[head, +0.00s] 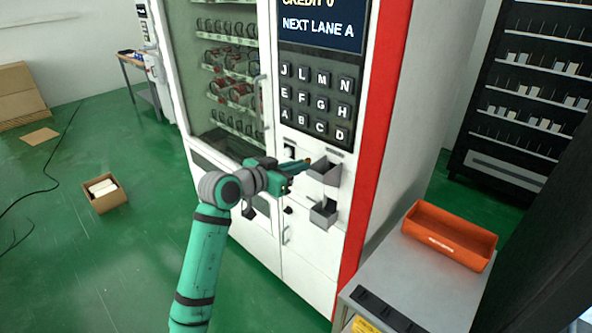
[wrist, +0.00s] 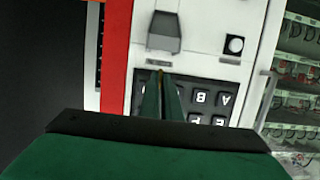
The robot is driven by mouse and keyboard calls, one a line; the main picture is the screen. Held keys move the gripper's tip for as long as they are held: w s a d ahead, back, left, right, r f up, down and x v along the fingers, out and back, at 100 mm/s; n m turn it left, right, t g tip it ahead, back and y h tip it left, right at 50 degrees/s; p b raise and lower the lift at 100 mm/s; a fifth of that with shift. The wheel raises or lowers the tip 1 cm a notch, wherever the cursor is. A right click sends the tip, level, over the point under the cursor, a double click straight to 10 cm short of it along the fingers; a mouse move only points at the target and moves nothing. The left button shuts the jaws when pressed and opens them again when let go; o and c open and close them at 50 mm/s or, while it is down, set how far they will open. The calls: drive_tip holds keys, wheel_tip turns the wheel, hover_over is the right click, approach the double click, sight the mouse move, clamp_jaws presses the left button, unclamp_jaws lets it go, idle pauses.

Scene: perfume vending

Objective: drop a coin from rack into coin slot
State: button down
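The white vending machine (head: 300,235) stands ahead with its keypad (head: 316,103). A thin dark slit, the coin slot (head: 334,151), lies below the keypad and above a grey tray. It also shows in the wrist view (wrist: 158,63), just beyond the fingertips. My gripper (head: 306,163) is nearly closed in front of the machine, left of the slot in the head view. A small brown-gold edge, the coin (wrist: 160,73), shows between its fingertips (wrist: 161,82); most of it is hidden. A dark notched strip, apparently the coin rack (head: 386,309), lies on the grey counter.
Two grey trays (head: 325,171) (head: 324,212) jut out below the slot. An orange bin (head: 449,236) sits on the grey counter (head: 425,290) at right. A cardboard box (head: 106,194) stands on the green floor. Dark shelving (head: 530,80) stands at far right.

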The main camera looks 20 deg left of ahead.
drive_tip(key=shift+x, duration=2.6)
drive_tip(key=shift+w+d+f, duration=0.2)
drive_tip(key=shift+w+f, duration=0.3)
drive_tip(key=shift+f, duration=0.2)
drive_tip(key=shift+w+d+f, duration=0.2)
drive_tip(key=shift+w+f, duration=0.35)
drive_tip(key=shift+f, duration=0.15)
drive_tip(key=c, duration=1.9)
unclamp_jaws()
